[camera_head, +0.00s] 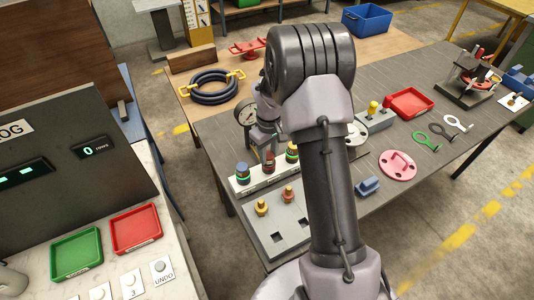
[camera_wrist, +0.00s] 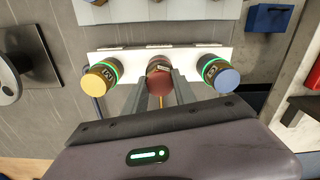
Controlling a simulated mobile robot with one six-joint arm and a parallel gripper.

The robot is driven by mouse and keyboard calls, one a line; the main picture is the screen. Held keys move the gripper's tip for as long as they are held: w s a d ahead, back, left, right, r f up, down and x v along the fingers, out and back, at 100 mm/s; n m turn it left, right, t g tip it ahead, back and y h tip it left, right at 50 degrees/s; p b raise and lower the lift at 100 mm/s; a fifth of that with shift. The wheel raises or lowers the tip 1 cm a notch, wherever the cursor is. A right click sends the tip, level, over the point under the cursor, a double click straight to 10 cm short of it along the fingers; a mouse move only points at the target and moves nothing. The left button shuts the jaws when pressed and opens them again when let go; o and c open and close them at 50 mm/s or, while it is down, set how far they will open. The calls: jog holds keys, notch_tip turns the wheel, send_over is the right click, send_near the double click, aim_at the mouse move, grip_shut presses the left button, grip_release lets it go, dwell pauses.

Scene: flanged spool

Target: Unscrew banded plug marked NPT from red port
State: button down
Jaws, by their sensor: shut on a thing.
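A white port block (camera_head: 240,186) on the grey bench carries three fittings in a row. The middle one is a dark red-brown plug (camera_head: 268,163) with a small label I cannot read; it also shows in the wrist view (camera_wrist: 159,80). My gripper (camera_wrist: 160,88) has one finger on each side of this plug and is shut on it. The plug stands in the row; its port is mostly hidden. Beside it are a yellow-topped fitting (camera_wrist: 100,77) and a blue-topped fitting (camera_wrist: 219,74), both with green rings.
A pink flanged disc (camera_head: 398,168) and red tray (camera_head: 410,102) lie right. My arm hides the bench's middle.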

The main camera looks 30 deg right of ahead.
jog(key=shift+r+n+p, duration=0.25)
jog(key=shift+n+p, duration=0.1)
jog(key=shift+n, duration=0.75)
jog(key=shift+f+n, duration=0.25)
jog(key=shift+n, duration=0.55)
jog(key=shift+s+r+n+p, duration=0.1)
jog(key=shift+r+n+p, duration=0.15)
jog(key=shift+n+p, duration=0.75)
jog(key=n, duration=0.2)
jog(key=shift+r+n+p, duration=0.1)
jog(key=shift+n+p, duration=0.25)
jog(key=shift+n, duration=0.05)
jog(key=n+p, duration=0.2)
jog(key=n, duration=0.3)
jog(key=shift+f+n, duration=0.3)
jog(key=shift+n, duration=0.8)
jog(key=c, duration=0.9)
grip_release()
